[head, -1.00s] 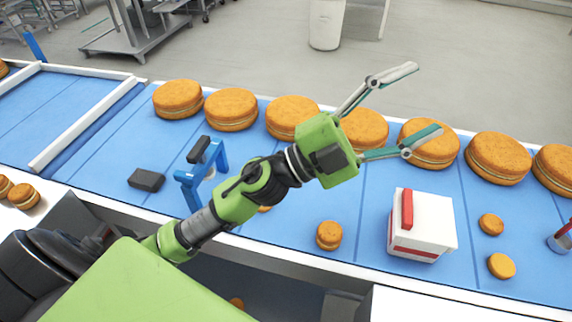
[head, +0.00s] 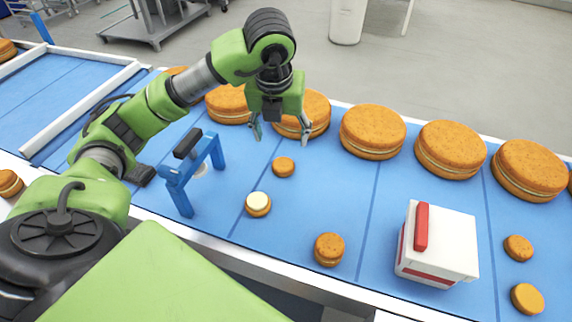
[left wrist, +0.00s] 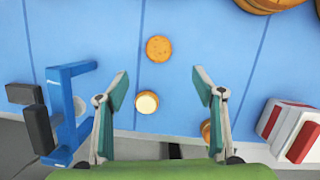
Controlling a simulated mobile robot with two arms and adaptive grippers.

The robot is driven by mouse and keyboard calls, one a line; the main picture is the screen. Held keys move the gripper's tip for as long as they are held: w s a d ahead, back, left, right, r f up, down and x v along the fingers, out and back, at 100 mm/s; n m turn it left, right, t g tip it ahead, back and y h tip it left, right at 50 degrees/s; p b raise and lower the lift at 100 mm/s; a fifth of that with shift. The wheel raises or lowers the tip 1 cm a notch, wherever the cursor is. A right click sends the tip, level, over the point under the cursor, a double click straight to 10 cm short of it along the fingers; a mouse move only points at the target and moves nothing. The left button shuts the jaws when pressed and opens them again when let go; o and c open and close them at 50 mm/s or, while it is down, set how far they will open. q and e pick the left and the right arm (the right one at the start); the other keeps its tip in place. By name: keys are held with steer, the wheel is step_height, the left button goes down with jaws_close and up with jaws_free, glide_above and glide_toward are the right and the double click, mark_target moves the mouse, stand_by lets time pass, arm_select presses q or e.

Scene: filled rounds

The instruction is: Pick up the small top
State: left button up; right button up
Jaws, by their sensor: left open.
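A small round brown top (head: 283,167) lies flat on the blue belt, apart from other things. It also shows in the left wrist view (left wrist: 158,48), above the cream-covered base. That small base (head: 258,204) with a pale cream disc on it sits just nearer to me; it shows in the left wrist view (left wrist: 147,102) between the fingers. My left gripper (head: 281,135) points down, open and empty, above the belt near the small top. Its two fingers (left wrist: 158,88) are spread wide in the left wrist view. My right gripper is in neither view.
A blue stand (head: 187,172) with a dark block is left of the base. A small filled round (head: 329,249) and a white-red box (head: 440,245) are to the right. Several large filled rounds (head: 372,130) line the far side.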

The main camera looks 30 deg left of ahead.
arm_select(q)
steer(key=p, duration=0.2)
glide_above(283, 164)
steer(key=s, duration=0.2)
steer(key=f, duration=0.8)
steer(key=shift+w+d, duration=0.25)
steer(key=shift+d, duration=0.05)
steer(key=shift+f, duration=0.25)
steer(key=p+x, duration=0.1)
steer(key=x, duration=0.2)
steer(key=shift+w+f+p, duration=0.1)
steer(key=shift+f+p, duration=0.25)
steer(key=shift+w+f, duration=0.1)
steer(key=shift+f, duration=0.4)
steer(key=c, duration=0.8)
